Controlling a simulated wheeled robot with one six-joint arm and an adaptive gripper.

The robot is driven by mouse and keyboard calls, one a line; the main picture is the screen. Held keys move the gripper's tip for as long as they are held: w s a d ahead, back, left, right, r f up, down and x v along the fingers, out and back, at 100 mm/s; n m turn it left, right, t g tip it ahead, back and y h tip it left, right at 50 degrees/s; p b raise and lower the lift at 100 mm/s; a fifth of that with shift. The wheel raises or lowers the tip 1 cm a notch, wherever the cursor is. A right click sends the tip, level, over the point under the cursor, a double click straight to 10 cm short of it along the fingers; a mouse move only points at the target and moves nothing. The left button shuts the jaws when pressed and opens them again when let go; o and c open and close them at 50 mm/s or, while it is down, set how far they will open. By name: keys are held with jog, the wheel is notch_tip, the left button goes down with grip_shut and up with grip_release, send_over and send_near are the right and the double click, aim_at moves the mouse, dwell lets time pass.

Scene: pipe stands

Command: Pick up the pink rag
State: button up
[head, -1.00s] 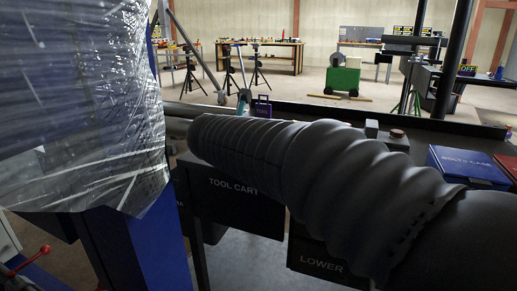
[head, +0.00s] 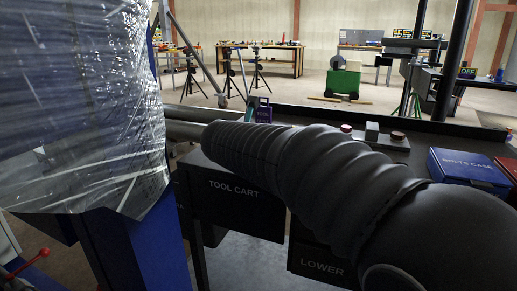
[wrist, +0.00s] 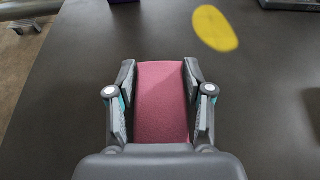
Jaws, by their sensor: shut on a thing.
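The pink rag (wrist: 161,100) shows in the wrist view as a flat pink strip between the two fingers of my gripper (wrist: 160,90). My gripper is shut on it, with a finger along each long side. The near end of the rag is hidden behind the gripper's body. The rag lies over a dark table top (wrist: 70,90); I cannot tell whether it touches the surface. In the head view my own arm covers the work area, and neither the rag nor the fingers show there.
In the wrist view a yellow oval piece (wrist: 215,29) lies beyond the rag, and a grey object (wrist: 290,4) is at the far right. In the head view a blue bolts case (head: 468,168) and small blocks (head: 372,132) sit on the tool cart (head: 232,195). The table's left side is clear.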

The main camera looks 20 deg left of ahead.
notch_tip(320, 180, up, 18)
jog(key=f+p, duration=0.1)
jog(key=p, duration=0.4)
jog(key=shift+f+b, duration=3.85)
jog(key=shift+f, duration=2.2)
jog(key=o, duration=1.1)
jog(key=shift+f+b, duration=1.3)
jog(key=shift+f, duration=1.05)
jog(key=c, duration=1.2)
